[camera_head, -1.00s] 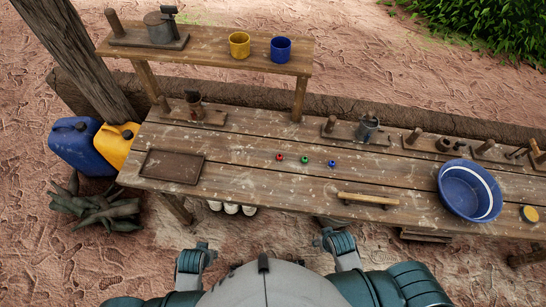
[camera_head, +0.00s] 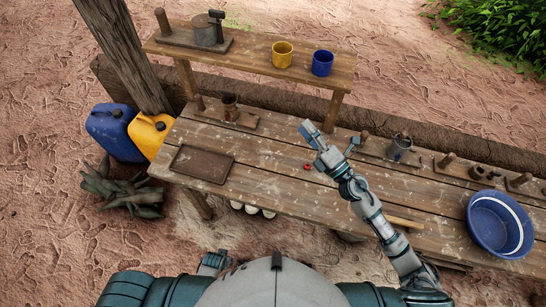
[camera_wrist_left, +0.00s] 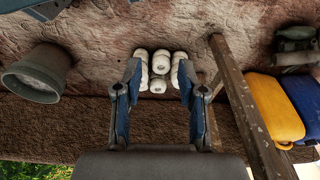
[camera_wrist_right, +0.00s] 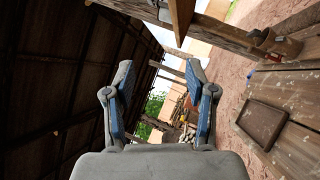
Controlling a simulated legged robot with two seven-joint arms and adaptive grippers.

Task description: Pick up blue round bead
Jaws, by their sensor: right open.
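The blue round bead is not visible now; in the head view my right arm covers the part of the workbench where it lay. A red bead (camera_head: 307,168) lies on the bench just left of that arm. The green bead is hidden too. My right gripper (camera_head: 331,137) is raised over the bench, its fingers spread and empty, as the right wrist view (camera_wrist_right: 159,70) also shows. My left gripper (camera_head: 213,262) is low at the front of the bench. In the left wrist view (camera_wrist_left: 159,70) its fingers are apart with nothing held.
A brown tray (camera_head: 202,164) lies at the bench's left, a blue basin (camera_head: 500,225) at its right. A wooden-handled tool (camera_head: 405,223) lies partly behind my arm. A back shelf holds a yellow mug (camera_head: 282,54) and a blue mug (camera_head: 322,63).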

